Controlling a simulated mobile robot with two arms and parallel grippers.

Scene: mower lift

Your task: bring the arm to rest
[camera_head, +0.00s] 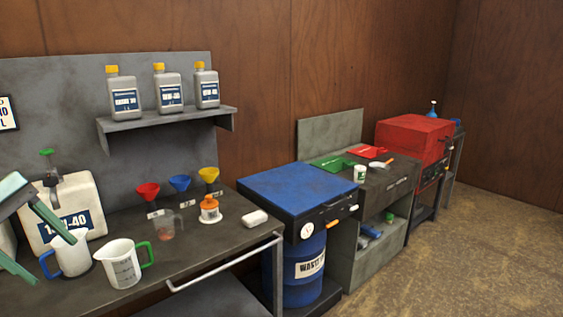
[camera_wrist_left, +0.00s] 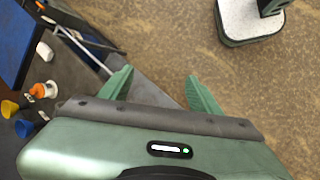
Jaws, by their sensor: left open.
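My left gripper (camera_head: 55,262) comes in at the left edge of the head view, in front of the workbench with the jugs. Its two green fingers are spread apart with nothing between them. In the left wrist view the open fingers (camera_wrist_left: 160,75) point out over bare brown floor (camera_wrist_left: 155,35), apart from the bench at the left of that view. In the head view the fingers partly cover the large 10W-40 canister (camera_head: 85,195) and come close in the picture to the blue-handled jug (camera_head: 70,254); I cannot tell the gap. My right gripper is not in view.
The workbench (camera_head: 215,245) holds a green-handled jug (camera_head: 122,264), coloured funnels (camera_head: 180,183) and a front rail (camera_head: 225,262). A blue-topped waste barrel station (camera_head: 297,187) and a red cabinet (camera_head: 412,140) stand further right. The floor (camera_head: 480,250) at right is clear.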

